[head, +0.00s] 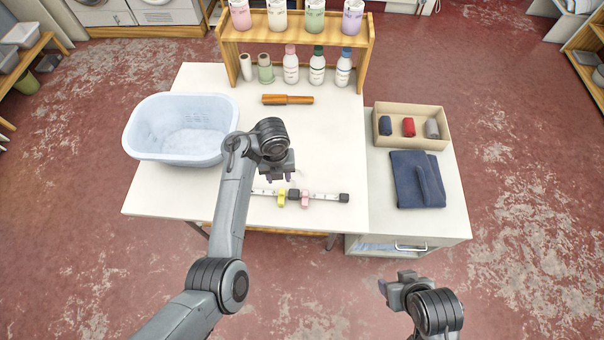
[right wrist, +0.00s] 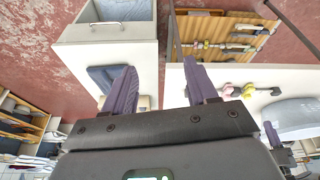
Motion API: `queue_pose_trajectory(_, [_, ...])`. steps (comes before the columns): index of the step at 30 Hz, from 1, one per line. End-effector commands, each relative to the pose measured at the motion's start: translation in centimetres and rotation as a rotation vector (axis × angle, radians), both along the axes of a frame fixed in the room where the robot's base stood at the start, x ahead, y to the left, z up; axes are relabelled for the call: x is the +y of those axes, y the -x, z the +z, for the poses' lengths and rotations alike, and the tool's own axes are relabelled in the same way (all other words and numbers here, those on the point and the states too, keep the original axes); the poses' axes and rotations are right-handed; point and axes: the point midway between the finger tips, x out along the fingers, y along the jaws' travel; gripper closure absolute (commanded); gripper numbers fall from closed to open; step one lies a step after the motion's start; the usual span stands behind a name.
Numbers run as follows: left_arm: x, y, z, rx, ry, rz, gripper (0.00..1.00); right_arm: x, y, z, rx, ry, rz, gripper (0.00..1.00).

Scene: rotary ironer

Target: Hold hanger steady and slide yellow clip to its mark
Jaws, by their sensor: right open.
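A pale hanger bar (head: 325,196) with dark end pieces lies along the front edge of the white table. A yellow clip (head: 281,199) sits on its left half, and a pink clip (head: 305,200) is just right of its dark middle piece. In the right wrist view the yellow clip (right wrist: 228,90) shows beyond my fingers. My left gripper (head: 279,179) is just behind the bar near the yellow clip, pointing down, its purple fingertips apart and empty. My right gripper (head: 384,288) is open and empty, off the table's front right. I cannot make out the mark.
A blue-white basket (head: 181,158) stands at the table's left. At right are a box of rolled cloths (head: 411,110) and folded navy cloth (head: 417,180).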

Motion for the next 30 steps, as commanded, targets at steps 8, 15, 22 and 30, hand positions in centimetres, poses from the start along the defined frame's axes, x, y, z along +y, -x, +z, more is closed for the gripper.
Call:
queue_pose_trajectory(8, [-0.3,-0.1,0.1,-0.001,0.000,-0.024,0.57,2.5,-2.8,-0.4,-0.057,-0.016,0.071,0.43])
queue_pose_trajectory(15, [-0.3,-0.1,0.1,-0.001,0.000,-0.022,0.57,11.0,-9.5,-0.5,-0.215,-0.059,0.300,0.43])
queue_pose_trajectory(22, [-0.3,-0.1,0.1,-0.001,0.000,-0.021,0.57,22.4,-14.6,0.0,-0.377,-0.104,0.632,0.43])
queue_pose_trajectory(30, [-0.3,-0.1,0.1,-0.001,0.000,-0.020,0.57,31.6,-16.3,-1.3,-0.436,-0.112,1.030,0.43])
